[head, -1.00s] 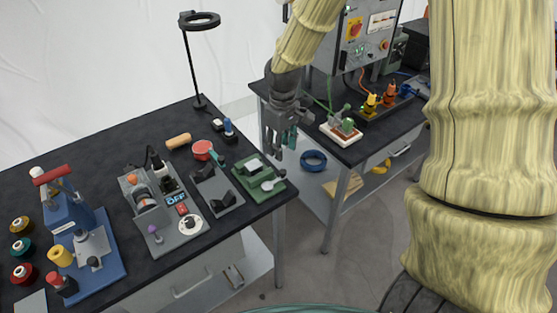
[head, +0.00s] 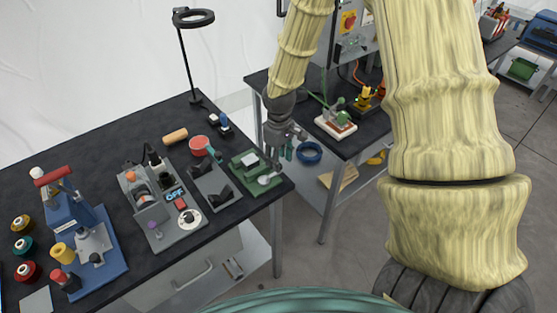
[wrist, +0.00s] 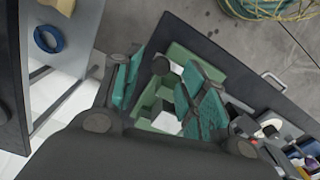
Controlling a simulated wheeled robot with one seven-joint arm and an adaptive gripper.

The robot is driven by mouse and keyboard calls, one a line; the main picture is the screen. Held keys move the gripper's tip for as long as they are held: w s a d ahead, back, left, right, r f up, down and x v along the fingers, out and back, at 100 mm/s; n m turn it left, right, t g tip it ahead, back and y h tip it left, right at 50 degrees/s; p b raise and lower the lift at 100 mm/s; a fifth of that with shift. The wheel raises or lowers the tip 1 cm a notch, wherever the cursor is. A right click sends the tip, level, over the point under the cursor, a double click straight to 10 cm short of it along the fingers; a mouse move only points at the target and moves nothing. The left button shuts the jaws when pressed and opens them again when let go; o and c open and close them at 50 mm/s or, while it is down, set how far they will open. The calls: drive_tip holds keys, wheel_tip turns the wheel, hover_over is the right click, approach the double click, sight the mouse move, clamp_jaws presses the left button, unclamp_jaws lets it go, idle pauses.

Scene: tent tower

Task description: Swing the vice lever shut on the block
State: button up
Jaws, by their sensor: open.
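The green vice (head: 240,181) sits at the right front corner of the near black bench. A pale grey block (head: 250,161) is on it, and a lever with a light grey rounded end (head: 266,179) lies at its right side. My gripper (head: 285,150) hangs just beyond the bench's right edge, above and beside the vice, and looks apart from it. In the wrist view the teal fingers of my gripper (wrist: 163,95) are spread, with the green vice (wrist: 148,102) showing between and behind them. The fingers hide part of the vice and lever there.
A grey cradle (head: 214,187) and a grey panel with a dial (head: 180,222) stand left of the vice. A second black bench (head: 352,143) stands beyond a gap, with a blue ring (head: 308,153) on its lower shelf. Open floor lies to the right.

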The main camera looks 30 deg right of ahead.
drive_tip(key=shift+f, duration=1)
drive_tip(key=shift+c, duration=0.2)
clamp_jaws()
